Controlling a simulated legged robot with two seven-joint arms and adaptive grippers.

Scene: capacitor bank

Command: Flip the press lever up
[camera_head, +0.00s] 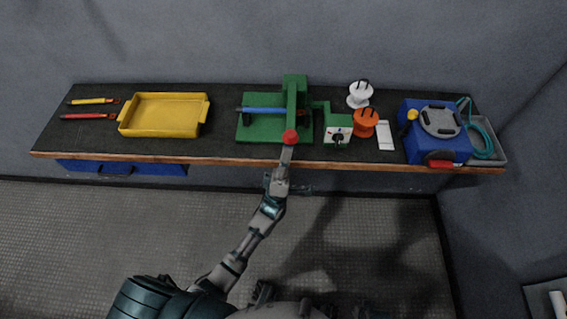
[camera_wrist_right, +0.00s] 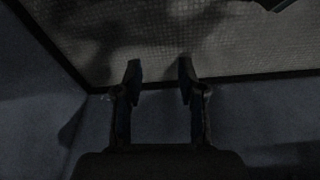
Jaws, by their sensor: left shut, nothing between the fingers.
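The green press (camera_head: 296,100) stands at the middle of the bench. Its lever ends in a red ball knob (camera_head: 290,137) low at the press's front, near the bench edge. A blue bar (camera_head: 264,110) lies across the press base. My left gripper (camera_head: 287,153) is shut with nothing in it, its tips just in front of and below the red knob; I cannot tell whether they touch it. Most of the lever's arm is hard to make out. My right gripper (camera_wrist_right: 159,68) is open and empty in the right wrist view, away from the press.
A yellow tray (camera_head: 164,115) and two slim tools lie left on the bench (camera_head: 222,146). Right of the press are a control box (camera_head: 337,133), white spool (camera_head: 360,95), orange spool (camera_head: 365,122), white plate (camera_head: 385,136) and blue machine (camera_head: 437,131). Floor in front is clear.

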